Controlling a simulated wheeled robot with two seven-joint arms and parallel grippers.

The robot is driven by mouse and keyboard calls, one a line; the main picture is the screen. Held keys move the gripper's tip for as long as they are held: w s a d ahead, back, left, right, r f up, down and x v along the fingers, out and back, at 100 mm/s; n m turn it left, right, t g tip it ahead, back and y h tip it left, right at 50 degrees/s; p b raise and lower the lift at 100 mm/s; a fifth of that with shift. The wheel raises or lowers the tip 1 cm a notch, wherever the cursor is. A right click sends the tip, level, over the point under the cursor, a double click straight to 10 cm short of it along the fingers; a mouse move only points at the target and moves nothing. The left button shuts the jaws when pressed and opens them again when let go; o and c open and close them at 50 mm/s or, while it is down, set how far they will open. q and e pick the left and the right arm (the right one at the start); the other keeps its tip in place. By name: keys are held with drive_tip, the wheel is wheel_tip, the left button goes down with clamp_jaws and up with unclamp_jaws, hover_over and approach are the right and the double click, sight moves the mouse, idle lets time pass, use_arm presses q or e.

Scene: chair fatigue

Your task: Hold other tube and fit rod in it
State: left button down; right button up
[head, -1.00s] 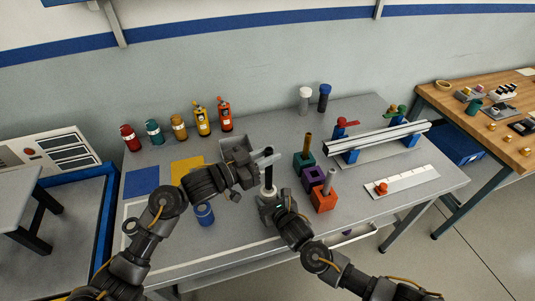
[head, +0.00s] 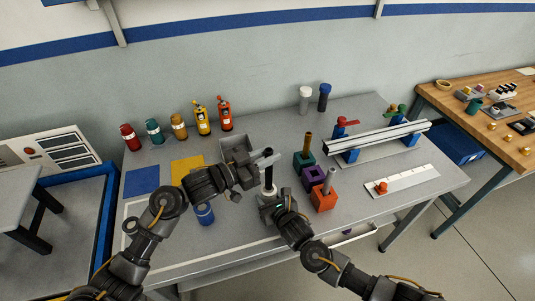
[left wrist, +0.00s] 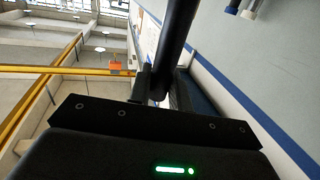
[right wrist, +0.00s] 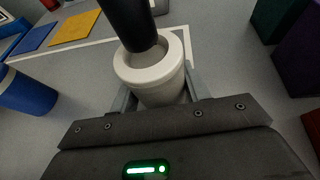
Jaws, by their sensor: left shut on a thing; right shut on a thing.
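My left gripper (head: 262,160) is shut on a black rod (head: 268,174), which stands roughly upright. In the left wrist view the black rod (left wrist: 175,45) rises from between the jaws. My right gripper (head: 270,198) is shut on a white tube (head: 268,191) below the rod, mouth up. In the right wrist view the rod's lower end (right wrist: 135,25) is at the mouth of the white tube (right wrist: 150,78), toward its far left side. I cannot tell whether the end is just above the mouth or slightly inside it.
A teal block (head: 303,160), purple block (head: 313,178) and orange block (head: 324,199) stand close to the right. A blue cylinder (head: 204,214) stands at the left front. A grey bin (head: 237,147) is behind my left gripper. A rail fixture (head: 380,142) lies farther right.

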sight(268, 173)
use_arm(q)
drive_tip(key=shift+f, duration=3.8)
drive_tip(key=c, duration=1.2)
unclamp_jaws()
drive_tip(key=v, duration=1.2)
use_arm(e)
drive_tip(key=o, duration=1.1)
